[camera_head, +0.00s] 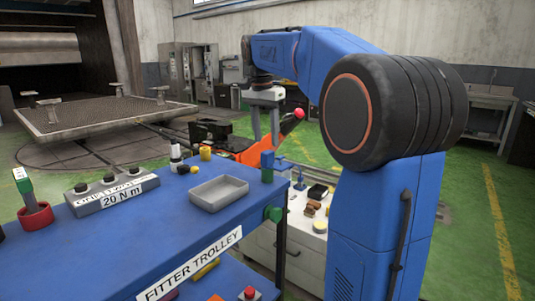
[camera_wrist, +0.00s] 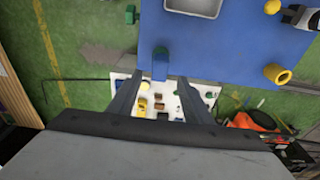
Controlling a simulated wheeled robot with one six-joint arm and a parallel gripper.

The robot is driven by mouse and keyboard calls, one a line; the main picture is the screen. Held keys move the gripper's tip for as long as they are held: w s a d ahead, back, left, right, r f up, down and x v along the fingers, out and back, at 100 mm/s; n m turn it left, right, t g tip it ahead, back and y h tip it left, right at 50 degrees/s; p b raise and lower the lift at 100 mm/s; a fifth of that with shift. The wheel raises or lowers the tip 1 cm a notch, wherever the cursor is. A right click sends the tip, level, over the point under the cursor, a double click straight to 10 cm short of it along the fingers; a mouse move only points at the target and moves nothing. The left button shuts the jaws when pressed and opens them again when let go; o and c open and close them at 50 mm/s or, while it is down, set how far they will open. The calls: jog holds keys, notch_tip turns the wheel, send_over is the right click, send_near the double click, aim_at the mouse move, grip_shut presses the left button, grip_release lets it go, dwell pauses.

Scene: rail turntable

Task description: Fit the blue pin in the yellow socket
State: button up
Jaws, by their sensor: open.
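The blue pin (camera_head: 267,160) stands upright near the right end of the blue trolley top. It also shows in the wrist view (camera_wrist: 160,66), beyond and between the fingertips. My gripper (camera_head: 264,141) is open and empty, pointing down above the pin, apart from it in the head view. In the wrist view its fingers (camera_wrist: 159,80) are spread wide. The yellow socket, seemingly the round yellow ring (camera_head: 205,153), is near the trolley's far edge. It also shows at the right of the wrist view (camera_wrist: 277,74), with a dark opening.
A grey tray (camera_head: 218,193) lies left of the pin on the trolley. A torque block (camera_head: 112,192) and a red holder with a green tool (camera_head: 36,212) are further left. A white cart (camera_head: 306,230) with small parts stands beyond the right end.

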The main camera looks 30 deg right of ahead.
aim_at(267, 151)
jog(key=f, duration=0.6)
jog(key=shift+w+d+f, duration=0.15)
jog(key=shift+d+f, duration=0.15)
jog(key=shift+d, duration=0.1)
grip_shut()
